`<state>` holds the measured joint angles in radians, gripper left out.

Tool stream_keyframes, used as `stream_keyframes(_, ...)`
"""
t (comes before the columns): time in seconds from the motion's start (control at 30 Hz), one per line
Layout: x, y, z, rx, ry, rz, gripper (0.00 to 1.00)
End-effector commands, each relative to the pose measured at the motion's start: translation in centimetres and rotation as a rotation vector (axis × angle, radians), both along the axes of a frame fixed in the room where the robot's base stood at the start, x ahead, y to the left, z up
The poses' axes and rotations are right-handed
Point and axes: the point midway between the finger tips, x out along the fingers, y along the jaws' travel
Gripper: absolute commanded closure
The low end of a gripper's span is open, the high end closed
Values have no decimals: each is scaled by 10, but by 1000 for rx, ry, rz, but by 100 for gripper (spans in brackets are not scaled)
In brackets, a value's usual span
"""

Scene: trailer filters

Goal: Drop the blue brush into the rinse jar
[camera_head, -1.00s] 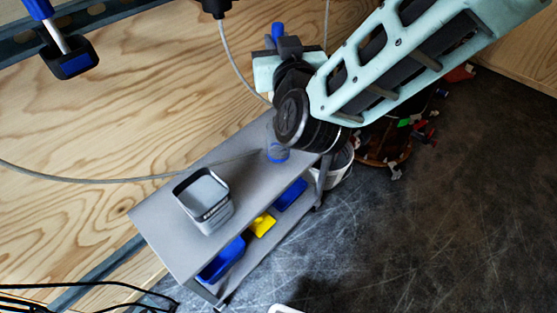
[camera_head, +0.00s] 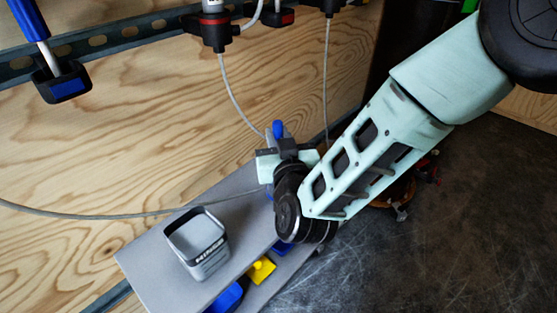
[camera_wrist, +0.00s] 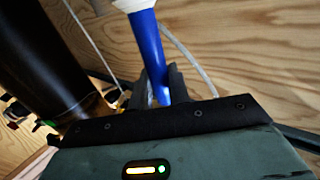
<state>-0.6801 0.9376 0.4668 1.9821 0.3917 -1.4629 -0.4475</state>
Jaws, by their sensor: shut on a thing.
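My gripper (camera_head: 280,146) is shut on the blue brush (camera_head: 277,129), whose rounded blue end rises above the fingers in the head view. In the wrist view the fingers (camera_wrist: 160,85) close on the brush's blue shaft (camera_wrist: 150,50), with a pale part at the top edge of the picture. My gripper is over the far end of a grey cart (camera_head: 150,255).
A grey square tin (camera_head: 193,262) stands open on the cart top, left of my gripper. A yellow item (camera_head: 261,269) and a blue bin (camera_head: 226,297) are on the lower shelf. Cables hang along the wooden wall (camera_head: 130,140). Dark floor lies to the right.

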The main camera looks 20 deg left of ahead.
Motion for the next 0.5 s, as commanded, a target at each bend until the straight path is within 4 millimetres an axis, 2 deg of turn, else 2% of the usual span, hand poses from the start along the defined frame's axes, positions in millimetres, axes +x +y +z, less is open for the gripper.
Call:
stream_keyframes(0.17,0,0,-11,1,-1,1,100)
stream_keyframes(0.4,0,0,-45,-1,1,0,100)
stream_keyframes(0.5,0,0,-47,1,-2,0,100)
